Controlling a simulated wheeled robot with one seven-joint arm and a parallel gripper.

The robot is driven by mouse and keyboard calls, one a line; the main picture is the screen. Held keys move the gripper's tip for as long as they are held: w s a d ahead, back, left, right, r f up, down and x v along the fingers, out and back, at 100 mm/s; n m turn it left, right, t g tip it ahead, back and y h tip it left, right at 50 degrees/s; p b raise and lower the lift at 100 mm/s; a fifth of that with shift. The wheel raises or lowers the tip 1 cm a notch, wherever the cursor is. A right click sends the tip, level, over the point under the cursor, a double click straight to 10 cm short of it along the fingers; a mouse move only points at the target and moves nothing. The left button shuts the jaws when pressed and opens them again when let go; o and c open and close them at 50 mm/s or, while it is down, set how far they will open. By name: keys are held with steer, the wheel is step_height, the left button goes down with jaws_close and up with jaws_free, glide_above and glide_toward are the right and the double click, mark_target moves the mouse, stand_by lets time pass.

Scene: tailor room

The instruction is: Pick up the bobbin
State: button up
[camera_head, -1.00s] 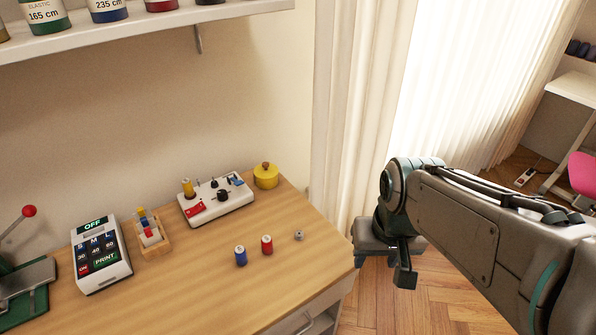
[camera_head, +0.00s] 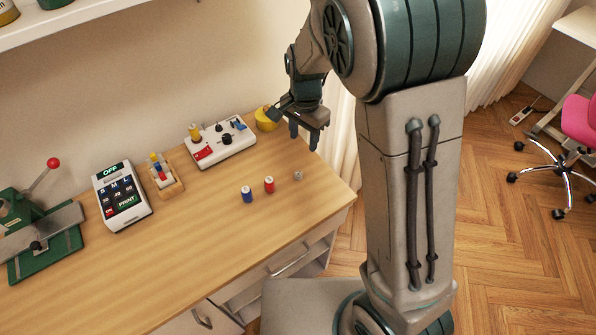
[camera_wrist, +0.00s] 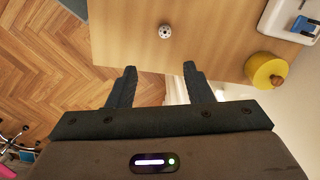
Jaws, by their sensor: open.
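The bobbin (camera_head: 299,175) is a small grey metal piece lying on the wooden table near its right end. In the wrist view the bobbin (camera_wrist: 165,31) shows as a small round disc with holes, beyond the fingertips and roughly centred between them. My gripper (camera_head: 304,136) is above the right back part of the table, higher than the bobbin and apart from it. In the wrist view my gripper (camera_wrist: 160,68) has its two dark fingers spread, with nothing between them.
A red spool (camera_head: 269,184) and a blue spool (camera_head: 247,194) stand left of the bobbin. A yellow round container (camera_head: 265,122) and a white control box (camera_head: 221,142) stand behind. A keypad (camera_head: 122,196) and a green press (camera_head: 40,235) are farther left. The table's front is clear.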

glide_above(300, 173)
step_height(300, 173, down, 9)
steer(key=shift+f, duration=0.15)
steer(key=f, duration=0.1)
steer(key=f+p, duration=0.1)
steer(key=f, duration=0.2)
steer(key=shift+s+a+f+p, duration=0.1)
steer(key=shift+s+a+p, duration=0.05)
steer(key=shift+a+p, duration=0.2)
steer(key=shift+d+f, duration=0.1)
steer(key=shift+f, duration=0.5)
jaws_close()
